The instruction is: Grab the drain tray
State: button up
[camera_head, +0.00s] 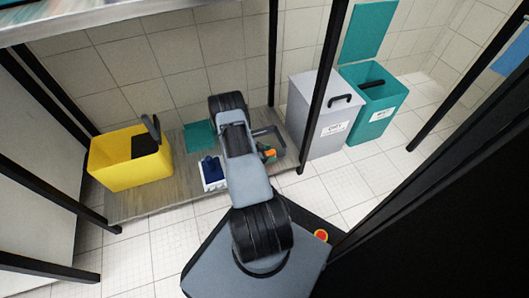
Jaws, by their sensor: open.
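I cannot tell for sure which thing is the drain tray. A dark grey open tray or frame (279,134) lies on the low wooden shelf, just right of my arm, with small orange and teal items by its near side. A small white tray (207,186) with a dark blue object (210,168) in it sits left of my arm. A flat teal piece (199,136) lies behind it. My arm reaches over the shelf between these things and hides part of it. My gripper does not show; the arm's links cover that area.
A yellow bin (116,172) with a dark handled item stands at the shelf's left end. A grey lidded bin (312,101) and an open teal bin (389,107) stand right of the shelf. Black frame posts (323,75) rise around the shelf. Tiled floor (150,250) in front is clear.

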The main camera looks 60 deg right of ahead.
jog(key=shift+s+d+f, duration=0.15)
jog(key=shift+s+d, duration=0.05)
jog(key=shift+d, duration=0.05)
grip_shut()
dwell(0.5)
